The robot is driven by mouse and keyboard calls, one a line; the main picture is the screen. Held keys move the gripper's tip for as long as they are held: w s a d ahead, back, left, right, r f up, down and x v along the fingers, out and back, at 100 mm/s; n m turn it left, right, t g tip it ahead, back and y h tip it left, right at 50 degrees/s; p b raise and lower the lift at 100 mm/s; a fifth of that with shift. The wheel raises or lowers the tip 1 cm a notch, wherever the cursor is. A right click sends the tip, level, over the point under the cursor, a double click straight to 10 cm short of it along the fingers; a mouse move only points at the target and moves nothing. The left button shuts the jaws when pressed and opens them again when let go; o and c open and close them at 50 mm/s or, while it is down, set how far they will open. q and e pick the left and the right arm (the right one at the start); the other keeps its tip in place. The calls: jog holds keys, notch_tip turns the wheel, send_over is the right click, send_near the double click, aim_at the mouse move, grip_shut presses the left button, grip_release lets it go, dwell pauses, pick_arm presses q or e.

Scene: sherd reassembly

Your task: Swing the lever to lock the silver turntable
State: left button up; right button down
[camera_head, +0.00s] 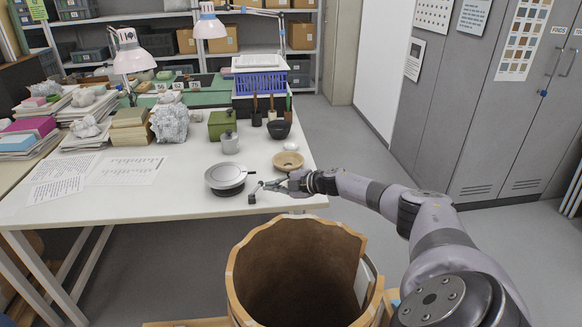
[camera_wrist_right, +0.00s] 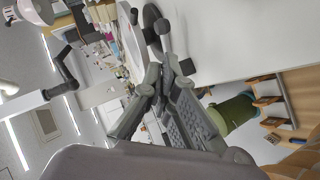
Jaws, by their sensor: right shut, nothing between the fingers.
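The silver turntable (camera_head: 226,177) stands near the front edge of the white table, a round disc on a dark base. Its pale disc shows partly at the top of the wrist view (camera_wrist_right: 131,42). A small dark block (camera_head: 252,199), which looks like the lever's end, is just right of and in front of the turntable. My right gripper (camera_head: 268,186) is shut and empty, reaching in from the right beside the turntable and close to the dark block. Whether it touches the lever cannot be told. My left gripper is out of view.
A tan bowl (camera_head: 288,161) is behind the right gripper. A grey pot (camera_head: 230,143), green box (camera_head: 222,124) and black bowl (camera_head: 279,129) stand farther back. A large wooden-rimmed barrel (camera_head: 298,270) stands before the table.

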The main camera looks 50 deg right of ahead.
jog(key=v, duration=0.9)
jog(key=shift+s, duration=0.15)
jog(key=shift+r, duration=0.2)
